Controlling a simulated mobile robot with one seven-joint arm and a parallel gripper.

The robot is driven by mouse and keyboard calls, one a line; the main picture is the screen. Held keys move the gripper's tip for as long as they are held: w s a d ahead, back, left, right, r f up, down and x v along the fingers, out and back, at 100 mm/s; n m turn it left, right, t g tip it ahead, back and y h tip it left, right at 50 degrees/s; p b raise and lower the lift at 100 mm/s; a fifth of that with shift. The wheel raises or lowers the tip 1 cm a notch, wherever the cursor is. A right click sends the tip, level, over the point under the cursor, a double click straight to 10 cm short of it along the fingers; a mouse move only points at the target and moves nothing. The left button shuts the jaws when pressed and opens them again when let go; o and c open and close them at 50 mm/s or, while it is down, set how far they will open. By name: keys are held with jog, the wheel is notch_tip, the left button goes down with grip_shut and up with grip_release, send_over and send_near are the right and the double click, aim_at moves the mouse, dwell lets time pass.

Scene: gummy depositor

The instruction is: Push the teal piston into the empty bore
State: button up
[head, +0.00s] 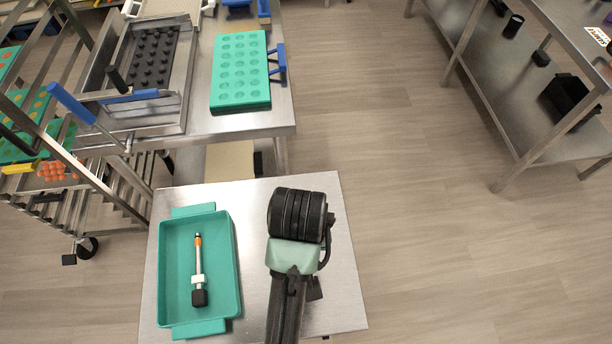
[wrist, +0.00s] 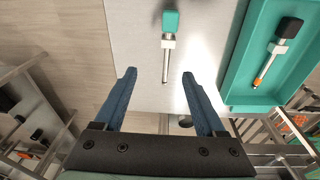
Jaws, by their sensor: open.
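The teal piston (wrist: 170,22) lies on the steel table in the wrist view, with a teal head, a pale collar and a thin metal rod. My gripper (wrist: 158,75) is open and empty, its two blue fingers apart. The rod end shows between the fingertips in the picture; I see no contact. In the head view my arm hides the gripper and this piston. A second piston, with a dark head and orange tip (head: 198,240), lies in the teal tray (head: 231,265); it also shows in the wrist view (wrist: 278,50). I cannot make out the empty bore.
The small steel table (head: 340,290) bears the tray at its left. Beyond it, a larger steel bench (head: 215,128) holds a steel frame with a black studded plate (head: 155,58) and a green mould (head: 240,70). A rack stands left; open floor (head: 420,240) lies right.

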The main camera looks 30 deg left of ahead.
jog(key=shift+g, duration=0.8)
jog(key=s+f, duration=0.1)
jog(key=f, duration=0.1)
jog(key=s+f, duration=0.1)
jog(key=f, duration=0.1)
jog(key=s+f+p, duration=0.1)
jog(key=f, duration=0.1)
jog(key=shift+d+f, duration=0.15)
jog(key=shift+f, duration=0.15)
jog(key=shift+w+d+f+p, duration=0.1)
jog(key=shift+f+p, duration=0.05)
jog(key=shift+f, duration=1.3)
jog(key=shift+w+d+f+p, duration=0.1)
jog(key=shift+f+p, duration=0.05)
jog(key=shift+f, duration=1.3)
jog(key=shift+c, duration=0.3)
grip_shut()
